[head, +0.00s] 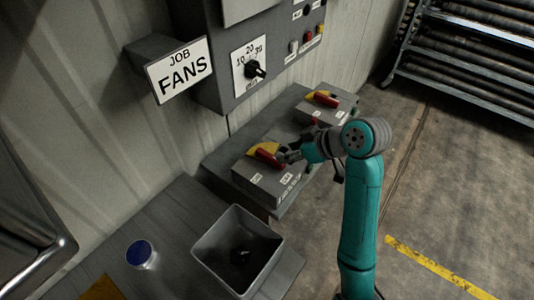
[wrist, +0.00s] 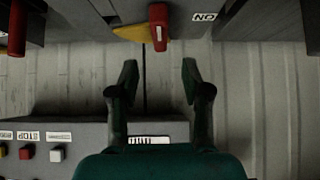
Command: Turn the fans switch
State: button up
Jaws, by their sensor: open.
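A sign reading "JOB FANS" (head: 180,70) sticks out from the wall panel at the upper left. Two switch boxes stand below the panel; the nearer has a red handle (head: 268,158) on a yellow plate, the farther another red handle (head: 326,99). Their small labels are too small to read, so I cannot tell which is the fans switch. My gripper (head: 288,155) is beside the nearer handle, on its right. In the wrist view my gripper (wrist: 160,75) is open and empty, with a red handle (wrist: 158,27) beyond the fingertips, in line with the gap and apart from them.
A rotary dial (head: 255,70) and small push buttons (head: 308,36) are on the wall panel. A grey open bin (head: 216,246) and a blue-lidded container (head: 140,254) are on the lower-left surface. A pipe rack (head: 470,45) stands upper right. The floor at right is clear.

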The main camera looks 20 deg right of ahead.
aim_at(271, 156)
jog(key=x, duration=0.9)
jog(key=shift+w+f, duration=0.1)
jog(key=shift+w, duration=0.05)
grip_shut()
